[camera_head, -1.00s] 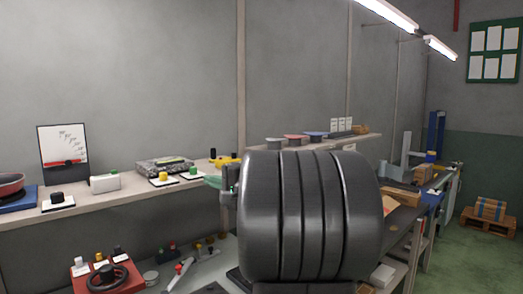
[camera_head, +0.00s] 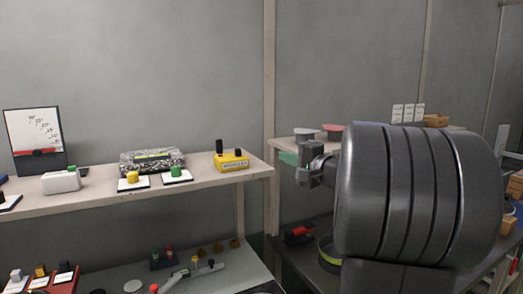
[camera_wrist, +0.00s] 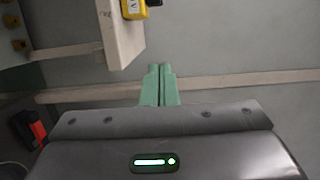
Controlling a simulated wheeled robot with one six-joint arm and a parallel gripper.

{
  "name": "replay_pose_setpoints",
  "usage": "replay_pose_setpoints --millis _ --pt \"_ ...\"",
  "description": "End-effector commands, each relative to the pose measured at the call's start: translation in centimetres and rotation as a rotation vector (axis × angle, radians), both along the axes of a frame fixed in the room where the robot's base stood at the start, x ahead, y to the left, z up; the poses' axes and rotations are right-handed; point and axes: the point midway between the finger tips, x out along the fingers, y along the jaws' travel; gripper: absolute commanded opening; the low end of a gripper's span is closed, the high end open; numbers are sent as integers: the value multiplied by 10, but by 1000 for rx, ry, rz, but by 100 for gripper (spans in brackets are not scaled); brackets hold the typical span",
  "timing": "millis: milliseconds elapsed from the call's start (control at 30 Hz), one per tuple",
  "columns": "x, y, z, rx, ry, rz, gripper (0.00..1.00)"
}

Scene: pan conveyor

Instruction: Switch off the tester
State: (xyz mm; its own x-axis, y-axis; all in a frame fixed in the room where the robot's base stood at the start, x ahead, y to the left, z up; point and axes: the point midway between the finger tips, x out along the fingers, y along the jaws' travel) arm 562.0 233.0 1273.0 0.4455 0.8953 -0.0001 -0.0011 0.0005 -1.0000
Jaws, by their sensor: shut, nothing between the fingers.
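A yellow box (camera_head: 232,161) with two black upright knobs and a marked front sits near the right end of the wall shelf. It may be the tester, but no readable label confirms this. A part of the yellow box (camera_wrist: 134,9) also shows at the top edge of the wrist view. My gripper (camera_head: 286,158) is right of the shelf end and apart from the box. Its green fingers (camera_wrist: 160,70) are together and empty in the wrist view. My dark arm hides much of the right side in the head view.
The shelf (camera_head: 100,197) also holds a speckled box (camera_head: 152,161), a yellow button (camera_head: 132,178), a green button (camera_head: 175,173), a white box (camera_head: 61,181) and a dial board (camera_head: 35,140). A post (camera_head: 269,110) stands beside the shelf end. A lower bench (camera_head: 118,277) carries small parts.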

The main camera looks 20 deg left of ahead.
Motion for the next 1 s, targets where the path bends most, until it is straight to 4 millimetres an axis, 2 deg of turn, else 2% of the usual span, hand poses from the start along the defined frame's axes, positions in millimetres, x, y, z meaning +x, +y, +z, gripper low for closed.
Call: replay_pose_setpoints --millis 467,667,933,1000 --pt "2 5 0 0 1 2 0" --pt "16 33 2 0 2 4 0" --pt "42 86 2 0 2 3 0" --pt "41 96 3 0 1 4 0"
